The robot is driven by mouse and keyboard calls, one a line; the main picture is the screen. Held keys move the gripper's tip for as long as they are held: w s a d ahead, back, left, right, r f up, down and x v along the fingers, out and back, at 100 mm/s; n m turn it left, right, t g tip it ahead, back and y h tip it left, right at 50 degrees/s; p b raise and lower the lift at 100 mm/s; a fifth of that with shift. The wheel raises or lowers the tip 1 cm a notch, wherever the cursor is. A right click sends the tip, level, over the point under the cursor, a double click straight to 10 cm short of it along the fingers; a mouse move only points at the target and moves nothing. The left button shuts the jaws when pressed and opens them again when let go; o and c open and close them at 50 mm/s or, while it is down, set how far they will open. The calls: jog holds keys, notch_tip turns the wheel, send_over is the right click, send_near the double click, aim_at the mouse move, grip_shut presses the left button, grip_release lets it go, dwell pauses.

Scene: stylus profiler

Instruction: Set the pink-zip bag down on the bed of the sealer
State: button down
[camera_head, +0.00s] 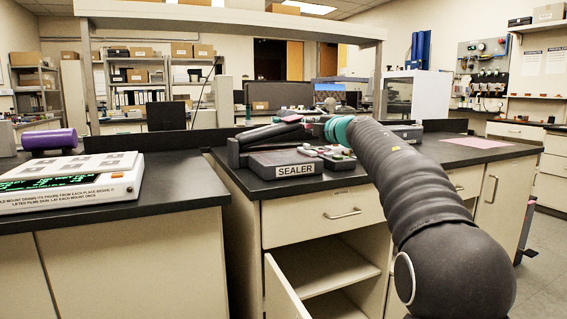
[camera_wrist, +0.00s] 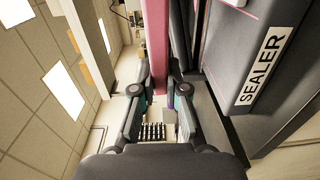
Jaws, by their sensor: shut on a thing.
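The sealer (camera_head: 262,162), a dark grey machine with a white SEALER label, sits on the black bench top in the head view; its labelled side (camera_wrist: 232,60) fills the right of the wrist view. My gripper (camera_wrist: 158,92) is shut on the pink-zip bag (camera_wrist: 157,45), which shows as a narrow pink strip between the fingers. In the head view the bag is a small pink patch (camera_head: 292,118) above the raised dark part of the sealer. My arm partly hides the gripper there. I cannot tell whether the bag touches the sealer.
Small coloured items (camera_head: 330,152) lie on the bench right of the sealer. A pink sheet (camera_head: 478,143) lies farther right. A white instrument (camera_head: 70,182) and a purple cylinder (camera_head: 48,141) stand on the left counter. A lower cabinet door (camera_head: 283,292) hangs open.

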jog(key=s+a+f, duration=0.1)
jog(key=a+f, duration=0.1)
jog(key=a, duration=0.1)
jog(key=s+a+f, duration=0.1)
jog(key=a+f, duration=0.1)
jog(key=a, duration=0.1)
jog(key=s+a+f, duration=0.2)
jog(key=a, duration=0.2)
jog(key=shift+f, duration=2.2)
jog(key=shift+f+b, duration=0.2)
jog(key=shift+b, duration=0.2)
jog(key=c, duration=1.2)
grip_release()
